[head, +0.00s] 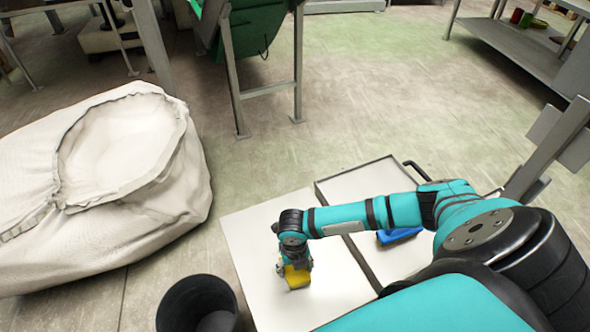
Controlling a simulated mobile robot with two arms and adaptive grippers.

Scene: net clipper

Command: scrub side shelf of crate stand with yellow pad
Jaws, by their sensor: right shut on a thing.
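The crate stand's side shelf (247,230) is a flat white panel at the lower middle of the head view. A second white panel (345,181) with a raised edge adjoins it on the right. My right gripper (294,268) is shut on a yellow pad (297,279) and points down over the side shelf. The pad is at or very close to the surface; I cannot tell whether it touches. My right arm hides part of both panels. My left gripper is not in view.
A blue object (398,235) lies on the right panel, partly behind my arm. A dark round bin (197,306) stands left of the shelf. A large white sack (95,185) fills the left. A green machine on legs (250,40) stands behind. Floor beyond the panels is clear.

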